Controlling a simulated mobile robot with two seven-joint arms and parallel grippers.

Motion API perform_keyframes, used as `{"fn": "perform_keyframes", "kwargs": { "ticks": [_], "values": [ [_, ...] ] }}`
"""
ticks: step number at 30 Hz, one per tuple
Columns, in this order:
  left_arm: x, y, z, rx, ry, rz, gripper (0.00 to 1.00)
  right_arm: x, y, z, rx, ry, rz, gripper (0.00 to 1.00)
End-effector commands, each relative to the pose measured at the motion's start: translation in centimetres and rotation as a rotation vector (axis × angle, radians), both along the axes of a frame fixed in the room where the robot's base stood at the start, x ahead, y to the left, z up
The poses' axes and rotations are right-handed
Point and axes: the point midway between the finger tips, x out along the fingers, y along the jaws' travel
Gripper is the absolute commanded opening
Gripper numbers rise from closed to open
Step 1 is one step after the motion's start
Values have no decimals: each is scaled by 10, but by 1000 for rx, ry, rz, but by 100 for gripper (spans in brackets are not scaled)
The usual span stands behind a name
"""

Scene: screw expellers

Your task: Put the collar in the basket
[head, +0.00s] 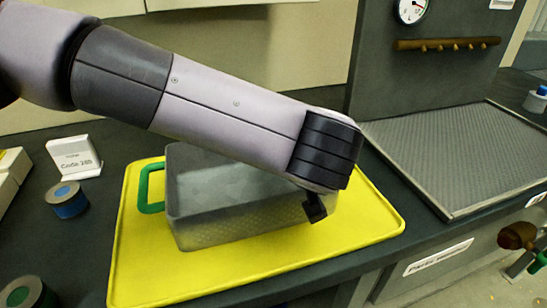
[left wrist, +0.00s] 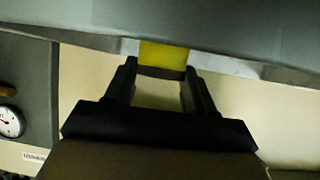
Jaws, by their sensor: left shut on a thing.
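The grey mesh-walled basket (head: 205,234) stands on a yellow tray, with a green handle (head: 143,190) at its left end. My left arm reaches across above it and hides part of its far and right sides. My left gripper (head: 316,209) points down at the basket's right end; I cannot tell whether it touches the basket. I cannot tell whether this is the collar. My right gripper is not in view.
The yellow tray (head: 365,235) lies on a dark counter. A ribbed grey mat (head: 460,155) lies at the right, below a panel with a gauge (head: 411,10) and a brown rail (head: 447,43). A blue tape roll (head: 68,200) and a white card (head: 75,158) stand at the left.

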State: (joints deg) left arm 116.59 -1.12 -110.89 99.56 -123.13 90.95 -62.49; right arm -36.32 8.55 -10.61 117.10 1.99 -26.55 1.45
Motion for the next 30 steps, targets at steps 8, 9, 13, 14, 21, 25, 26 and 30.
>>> {"fn": "perform_keyframes", "kwargs": {
  "ticks": [8,9,13,14,21,25,26,30],
  "values": [
    [0,-1,-37,2,2,-2,17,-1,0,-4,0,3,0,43],
    [0,0,-40,1,1,-2,17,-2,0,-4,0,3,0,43],
    [0,0,-41,0,-2,-1,17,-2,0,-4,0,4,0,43],
    [0,0,-41,0,-2,-1,17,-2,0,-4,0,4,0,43],
    [0,0,-45,0,-1,-1,17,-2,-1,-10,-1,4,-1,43],
    [0,0,-44,0,0,-1,80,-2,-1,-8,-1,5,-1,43],
    [0,0,-44,0,0,-1,80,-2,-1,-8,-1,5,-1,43],
    [0,0,-44,0,0,-1,80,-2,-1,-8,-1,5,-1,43]
  ]
}}
